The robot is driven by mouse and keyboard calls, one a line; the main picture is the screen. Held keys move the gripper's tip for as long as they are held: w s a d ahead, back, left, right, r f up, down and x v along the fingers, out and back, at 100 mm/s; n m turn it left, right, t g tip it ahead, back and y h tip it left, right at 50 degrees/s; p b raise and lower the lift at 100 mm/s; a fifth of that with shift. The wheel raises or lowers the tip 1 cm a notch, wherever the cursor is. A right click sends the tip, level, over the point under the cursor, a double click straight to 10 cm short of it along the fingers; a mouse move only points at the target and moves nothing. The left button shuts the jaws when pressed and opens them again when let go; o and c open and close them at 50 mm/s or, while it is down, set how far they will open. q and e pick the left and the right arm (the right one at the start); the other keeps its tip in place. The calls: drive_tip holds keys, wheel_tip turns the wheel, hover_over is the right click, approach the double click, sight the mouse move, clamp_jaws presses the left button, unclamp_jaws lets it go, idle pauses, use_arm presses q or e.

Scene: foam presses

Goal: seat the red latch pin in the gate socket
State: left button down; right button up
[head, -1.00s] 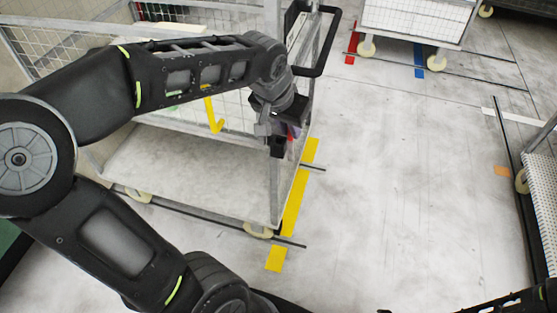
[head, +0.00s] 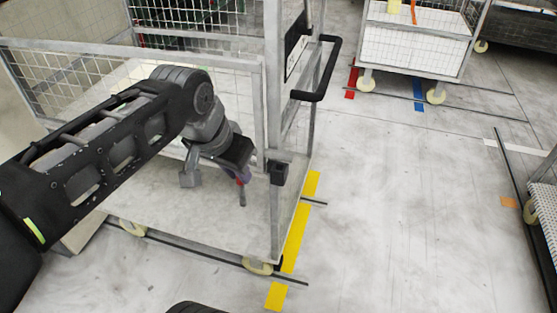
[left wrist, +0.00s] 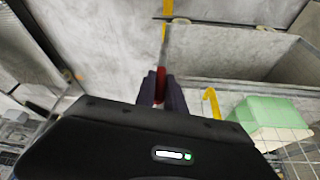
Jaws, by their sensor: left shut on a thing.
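My left gripper (head: 243,175) is shut on the red latch pin (head: 241,183), in front of the wire cart's gate side. The pin's grey shank points down, slightly tilted. In the left wrist view the red pin (left wrist: 161,86) shows between the two dark fingers. The gate socket appears to be the black block (head: 279,173) on the grey gate post, just right of the gripper. The pin is apart from this block, and the block's opening cannot be made out. My right gripper is out of view.
The wire cart (head: 262,110) has a black handle (head: 327,70) on its right. Another cart (head: 415,45) stands at the back right. Floor right of the yellow tape (head: 293,250) is clear. The left wrist view shows a green block (left wrist: 268,115) and yellow hook (left wrist: 212,103).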

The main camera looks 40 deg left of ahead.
use_arm(q)
drive_tip(key=w+p, duration=0.1)
drive_tip(key=w, duration=0.4)
drive_tip(key=w+a+p, duration=0.1)
drive_tip(key=w, duration=0.5)
drive_tip(key=w+a+p, duration=0.1)
drive_tip(key=w, duration=0.4)
drive_tip(key=shift+w+a, duration=0.15)
drive_tip(key=shift+w, duration=0.15)
drive_tip(key=shift+f, duration=1.2)
drive_tip(key=shift+s, duration=0.1)
wheel_tip(320, 180, down, 5)
drive_tip(key=shift+r, duration=0.2)
drive_tip(key=shift+f, duration=0.15)
